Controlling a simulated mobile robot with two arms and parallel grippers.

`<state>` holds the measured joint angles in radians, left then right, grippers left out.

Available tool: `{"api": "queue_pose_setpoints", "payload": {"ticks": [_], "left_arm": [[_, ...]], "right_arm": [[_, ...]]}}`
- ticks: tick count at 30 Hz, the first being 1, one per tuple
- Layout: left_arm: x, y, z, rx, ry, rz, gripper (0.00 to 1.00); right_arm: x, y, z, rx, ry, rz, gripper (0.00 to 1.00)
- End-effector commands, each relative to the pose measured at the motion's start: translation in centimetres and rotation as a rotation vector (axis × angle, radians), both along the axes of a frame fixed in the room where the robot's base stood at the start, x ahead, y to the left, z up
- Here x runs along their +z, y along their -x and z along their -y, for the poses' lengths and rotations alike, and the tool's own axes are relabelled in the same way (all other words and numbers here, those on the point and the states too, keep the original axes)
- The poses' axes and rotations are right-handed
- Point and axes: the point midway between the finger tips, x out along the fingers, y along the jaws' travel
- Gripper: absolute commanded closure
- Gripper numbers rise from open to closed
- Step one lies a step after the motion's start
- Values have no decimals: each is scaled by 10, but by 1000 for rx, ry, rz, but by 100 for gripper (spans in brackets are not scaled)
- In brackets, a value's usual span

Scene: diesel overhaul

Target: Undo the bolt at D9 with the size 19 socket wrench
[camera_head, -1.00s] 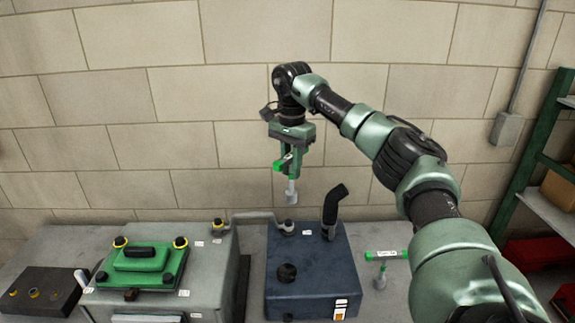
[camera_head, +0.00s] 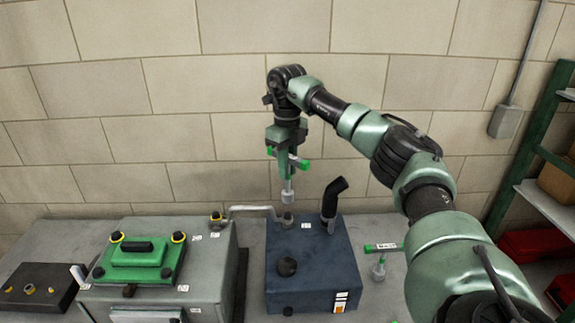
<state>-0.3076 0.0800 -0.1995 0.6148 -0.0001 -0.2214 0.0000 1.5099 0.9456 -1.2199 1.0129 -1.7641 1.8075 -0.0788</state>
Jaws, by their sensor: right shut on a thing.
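My right gripper (camera_head: 287,152) is shut on a socket wrench (camera_head: 287,192) with a green cross handle and a grey socket pointing down. The socket hangs upright just above the right end of the grey bent pipe (camera_head: 250,208), seemingly apart from it. A bolt with a yellow ring (camera_head: 216,218) sits at the pipe's left end. Bolt detail at the right end is hidden or too small to tell. Small white labels (camera_head: 306,225) are unreadable, so I cannot tell which bolt is D9. The wrench's size is not readable. My left gripper is out of view.
A dark blue block (camera_head: 325,262) with a black angled pipe (camera_head: 333,196) stands below the wrench. Another green-handled wrench (camera_head: 381,247) stands on the bench to the right. A green cover (camera_head: 140,258) with yellow-ringed bolts tops the grey block (camera_head: 212,265) at left.

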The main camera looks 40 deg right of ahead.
Motion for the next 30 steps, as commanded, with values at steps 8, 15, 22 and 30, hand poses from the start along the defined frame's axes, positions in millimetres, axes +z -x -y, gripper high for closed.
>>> {"api": "queue_pose_setpoints", "payload": {"ticks": [8,15,22,30], "left_arm": [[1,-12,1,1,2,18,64],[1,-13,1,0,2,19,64],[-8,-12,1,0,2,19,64],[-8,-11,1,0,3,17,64]], "right_arm": [[-7,0,0,-461,0,0,100],[-12,-1,0,-819,0,0,100],[-41,0,0,-819,1,-1,100],[-44,-1,0,-818,0,1,100]]}}
